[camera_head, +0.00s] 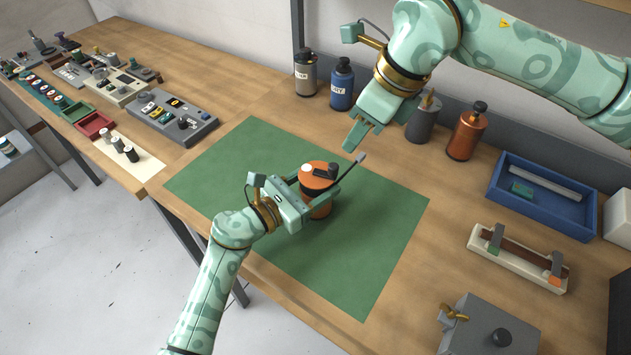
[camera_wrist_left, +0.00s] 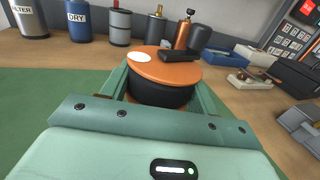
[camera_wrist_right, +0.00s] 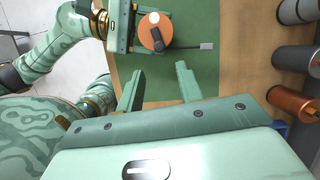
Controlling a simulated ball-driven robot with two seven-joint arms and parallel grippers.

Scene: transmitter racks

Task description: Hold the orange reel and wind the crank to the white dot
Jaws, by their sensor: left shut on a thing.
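The orange reel (camera_head: 316,181) stands upright on the green mat (camera_head: 257,157), with a dark band below its orange top. My left gripper (camera_wrist_left: 160,88) is shut around it, a finger on each side. The white dot (camera_head: 307,168) is at the left of the top in the head view; it also shows in the right wrist view (camera_wrist_right: 154,18). The black crank (camera_wrist_right: 158,40) lies across the top, its thin arm ending in a grey knob (camera_wrist_right: 206,46) beyond the rim, away from the dot. My right gripper (camera_wrist_right: 162,85) is open and empty, apart from the knob.
Grey, blue, dark and copper canisters (camera_head: 467,131) line the back of the bench. A blue tray (camera_head: 545,205), a cream rack (camera_head: 515,262) and a grey box (camera_head: 480,330) stand at the right. Control panels (camera_head: 172,115) stand at the left. The mat around the reel is clear.

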